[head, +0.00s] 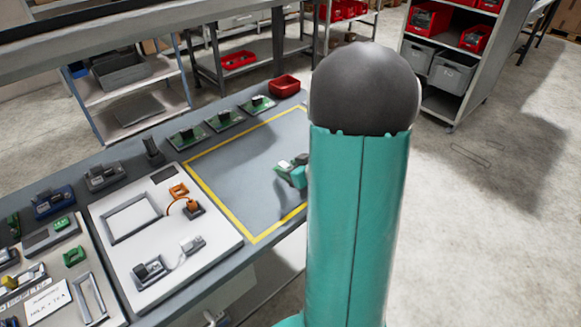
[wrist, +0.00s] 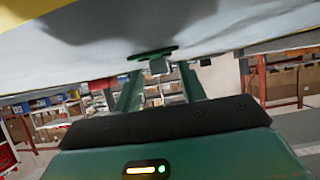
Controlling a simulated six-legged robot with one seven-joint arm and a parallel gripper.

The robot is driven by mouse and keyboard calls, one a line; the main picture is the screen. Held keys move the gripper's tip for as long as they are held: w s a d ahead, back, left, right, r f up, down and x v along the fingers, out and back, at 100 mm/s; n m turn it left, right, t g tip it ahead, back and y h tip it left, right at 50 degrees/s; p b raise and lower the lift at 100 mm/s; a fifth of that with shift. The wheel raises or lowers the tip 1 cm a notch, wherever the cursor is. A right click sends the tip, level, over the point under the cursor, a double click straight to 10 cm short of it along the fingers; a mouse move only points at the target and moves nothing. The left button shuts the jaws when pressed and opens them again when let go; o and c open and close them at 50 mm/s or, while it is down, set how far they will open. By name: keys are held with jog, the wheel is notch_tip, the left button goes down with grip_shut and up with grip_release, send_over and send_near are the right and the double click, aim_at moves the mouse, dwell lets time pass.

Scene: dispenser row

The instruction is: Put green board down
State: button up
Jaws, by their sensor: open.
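My gripper (head: 292,170) is low over the grey area framed in yellow (head: 238,160) in the head view, partly covered by my arm. In the wrist view my gripper (wrist: 158,78) has its two fingers apart. A thin green board (wrist: 152,53) shows edge-on at the fingertips, against the pale surface, with a small grey block (wrist: 158,67) on it between the fingers. I cannot tell whether the fingers touch the block. In the head view this board cannot be told apart from the gripper.
Several green boards (head: 224,120) with black blocks stand along the table's back edge, by a red bin (head: 284,86). A white panel (head: 165,235) with fixtures lies left of the framed area. The visible framed area is otherwise bare.

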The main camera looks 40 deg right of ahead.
jog(key=shift+r, duration=0.2)
jog(key=v, duration=1.2)
jog(key=w+a+r+m+h, duration=0.1)
jog(key=w+a+r+h, duration=0.1)
jog(key=w+r+h, duration=0.45)
jog(key=s+a+r+g+y, duration=0.1)
jog(key=s+a+r+g, duration=0.1)
jog(key=a, duration=0.4)
jog(key=s+a+r+m+g+y, duration=0.1)
jog(key=s+a+r, duration=0.1)
jog(key=a, duration=0.4)
jog(key=shift+r+g, duration=0.4)
jog(key=shift+r, duration=0.3)
jog(key=s+a+g+y, duration=0.1)
jog(key=s+a, duration=0.1)
jog(key=a, duration=0.2)
jog(key=s+a+n+g+y, duration=0.1)
jog(key=s+a, duration=0.2)
jog(key=a, duration=0.2)
jog(key=s+a+y, duration=0.2)
jog(key=s+a, duration=0.1)
jog(key=a, duration=0.1)
jog(key=shift+s+a+f+n+g, duration=0.1)
jog(key=shift+a+n+g, duration=0.2)
jog(key=shift+a+g, duration=0.1)
jog(key=shift+c, duration=0.5)
jog(key=shift+s+a, duration=0.2)
jog(key=shift+a, duration=0.1)
